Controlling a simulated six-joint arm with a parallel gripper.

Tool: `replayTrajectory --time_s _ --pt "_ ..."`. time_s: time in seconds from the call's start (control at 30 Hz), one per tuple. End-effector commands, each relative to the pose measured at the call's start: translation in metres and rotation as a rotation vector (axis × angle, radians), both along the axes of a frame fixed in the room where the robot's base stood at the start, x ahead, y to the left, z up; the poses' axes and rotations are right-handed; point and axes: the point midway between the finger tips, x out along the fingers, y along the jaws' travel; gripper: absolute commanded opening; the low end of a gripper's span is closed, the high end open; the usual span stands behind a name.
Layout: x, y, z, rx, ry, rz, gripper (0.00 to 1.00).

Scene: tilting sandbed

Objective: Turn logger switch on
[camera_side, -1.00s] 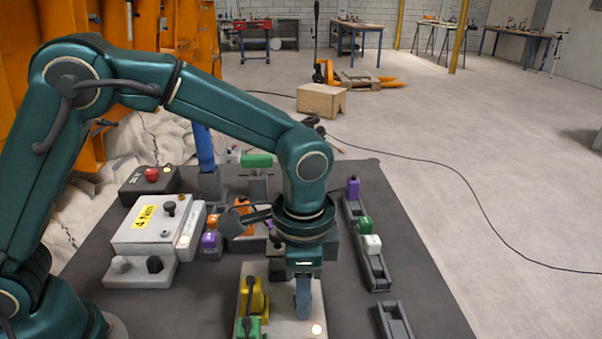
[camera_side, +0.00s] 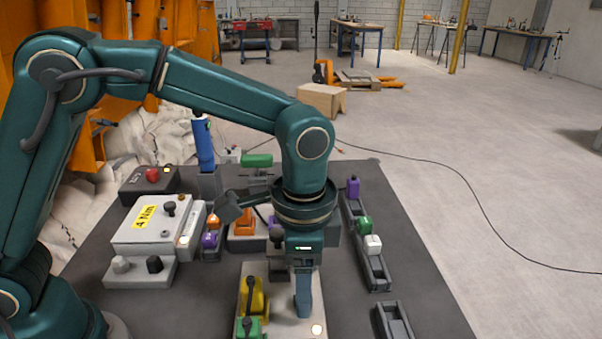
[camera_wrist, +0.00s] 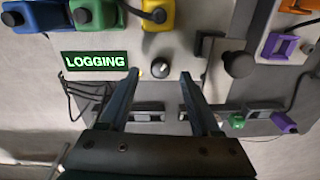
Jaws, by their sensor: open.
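The logger box (camera_side: 262,268) is a pale panel at the front middle of the dark mat in the side view. In the wrist view its panel (camera_wrist: 215,70) carries a lit green LOGGING display (camera_wrist: 95,61) and a small silver switch knob (camera_wrist: 160,68) just right of it. My gripper (camera_side: 303,316) points down over the box; its open fingers (camera_wrist: 159,76) straddle the area just below the knob in the wrist view, with nothing visible between them. The knob is hidden behind my gripper in the side view. I cannot tell whether the fingers touch the panel.
Yellow (camera_side: 252,296) and green (camera_side: 248,327) connectors stand left of my gripper. A pale box marked 4 Nm (camera_side: 150,225) is farther left. A dark rail (camera_side: 378,270) with coloured blocks lies right. The mat (camera_side: 430,290) is clear at its right edge.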

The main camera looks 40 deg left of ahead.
Motion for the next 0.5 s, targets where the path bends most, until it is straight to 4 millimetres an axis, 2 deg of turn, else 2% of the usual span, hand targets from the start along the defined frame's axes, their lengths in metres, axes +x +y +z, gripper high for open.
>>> replayTrajectory --time_s 0.03,0.2,0.5 --pt "0.001 -0.001 0.009 -0.003 -0.005 -0.001 0.64" --pt "0.000 -0.001 0.025 -0.002 -0.003 -0.001 0.64" --pt "-0.001 -0.001 0.029 0.001 0.001 -0.001 0.64"
